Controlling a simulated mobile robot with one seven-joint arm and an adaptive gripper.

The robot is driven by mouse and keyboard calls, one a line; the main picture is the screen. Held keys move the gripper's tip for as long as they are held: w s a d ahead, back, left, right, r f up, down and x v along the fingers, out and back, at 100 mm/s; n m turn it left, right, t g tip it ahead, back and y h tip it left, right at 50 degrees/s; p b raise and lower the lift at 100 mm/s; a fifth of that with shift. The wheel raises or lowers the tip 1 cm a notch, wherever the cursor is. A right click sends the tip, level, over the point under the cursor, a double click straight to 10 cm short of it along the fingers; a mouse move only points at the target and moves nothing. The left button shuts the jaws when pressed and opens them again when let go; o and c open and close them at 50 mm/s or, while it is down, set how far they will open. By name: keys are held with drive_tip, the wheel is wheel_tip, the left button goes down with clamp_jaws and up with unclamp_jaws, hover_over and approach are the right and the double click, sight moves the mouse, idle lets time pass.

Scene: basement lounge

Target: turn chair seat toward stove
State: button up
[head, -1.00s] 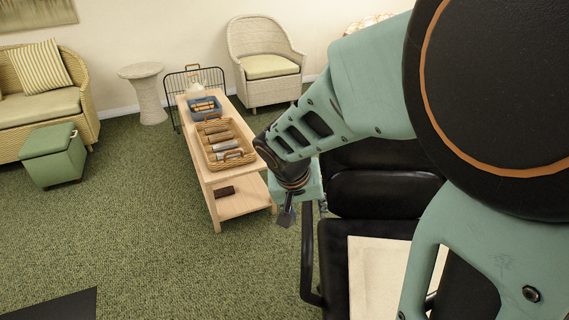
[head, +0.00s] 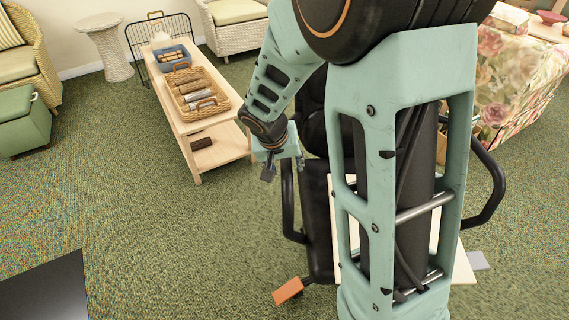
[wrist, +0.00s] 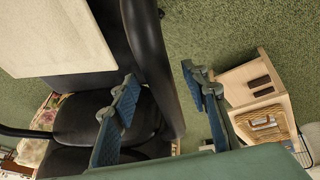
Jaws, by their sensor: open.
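The black chair (head: 316,215) with armrests stands in the middle of the head view, largely hidden behind my arm. A cream flat panel (wrist: 52,38) lies over its seat. My gripper (head: 269,172) is open beside the chair's left armrest (head: 289,205) in the head view. In the wrist view, that armrest (wrist: 152,60) shows between my two spread fingers; I cannot tell how deep it sits or if it touches them. I cannot make out a stove for certain; a flat black surface (head: 45,290) shows at the lower left.
A low wooden table (head: 190,125) with a wicker basket (head: 195,95) and a blue bin (head: 172,58) stands behind my gripper. A green ottoman (head: 22,120) is at the left.

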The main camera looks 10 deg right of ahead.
drive_tip(key=shift+c, duration=0.6)
clamp_jaws()
drive_tip(key=shift+w, duration=0.15)
